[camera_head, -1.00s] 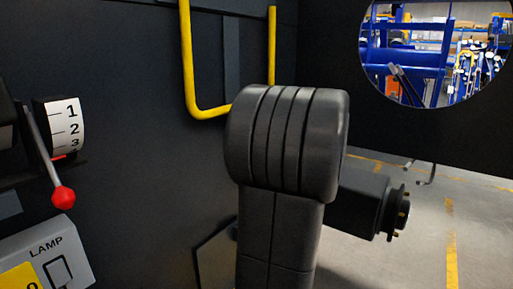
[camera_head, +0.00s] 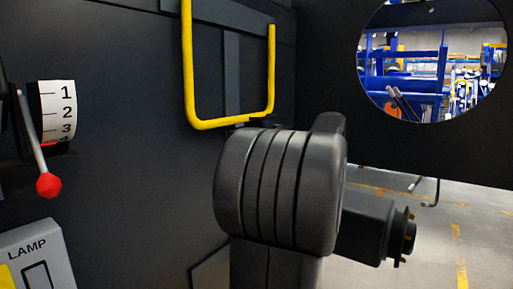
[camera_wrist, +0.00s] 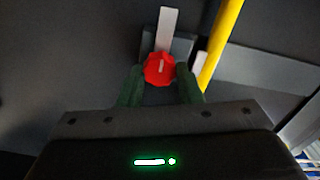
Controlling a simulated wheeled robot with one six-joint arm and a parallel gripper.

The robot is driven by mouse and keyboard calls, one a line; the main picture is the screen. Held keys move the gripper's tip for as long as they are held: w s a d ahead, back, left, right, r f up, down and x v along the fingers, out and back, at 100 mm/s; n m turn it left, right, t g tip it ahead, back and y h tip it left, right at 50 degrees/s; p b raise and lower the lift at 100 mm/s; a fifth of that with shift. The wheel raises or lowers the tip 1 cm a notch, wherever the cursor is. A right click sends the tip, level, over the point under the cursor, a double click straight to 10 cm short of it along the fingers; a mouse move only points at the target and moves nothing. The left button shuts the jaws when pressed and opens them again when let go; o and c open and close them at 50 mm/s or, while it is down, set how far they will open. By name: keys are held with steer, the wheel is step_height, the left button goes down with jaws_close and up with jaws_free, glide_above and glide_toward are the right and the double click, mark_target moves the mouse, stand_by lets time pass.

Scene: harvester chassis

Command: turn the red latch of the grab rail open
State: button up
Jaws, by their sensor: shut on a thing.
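The red latch (camera_wrist: 160,69) shows in the wrist view as a round, faceted red knob with a pale mark. My gripper (camera_wrist: 160,78) is shut on it, with one dark green finger at its left and one at its right. A pale grey strip (camera_wrist: 167,28) runs up from behind the knob. The yellow grab rail (camera_wrist: 222,42) passes close to the right of it. In the head view the grab rail (camera_head: 188,75) is a yellow U on the dark wall. There my own arm hides my gripper and the latch.
In the head view, a lever with a red ball (camera_head: 48,186) stands at the left beside a numbered scale (camera_head: 58,112). A LAMP switch panel (camera_head: 35,255) is below. A round opening (camera_head: 430,60) at the right shows a workshop.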

steer(key=shift+f, duration=0.1)
steer(key=o, duration=1)
steer(key=shift+c, duration=0.2)
steer(key=v, duration=1.4)
steer(key=shift+p, duration=0.4)
steer(key=shift+a, duration=0.15)
steer(key=x, duration=1.3)
steer(key=shift+w+a+b, duration=0.3)
steer(key=shift+b, duration=0.05)
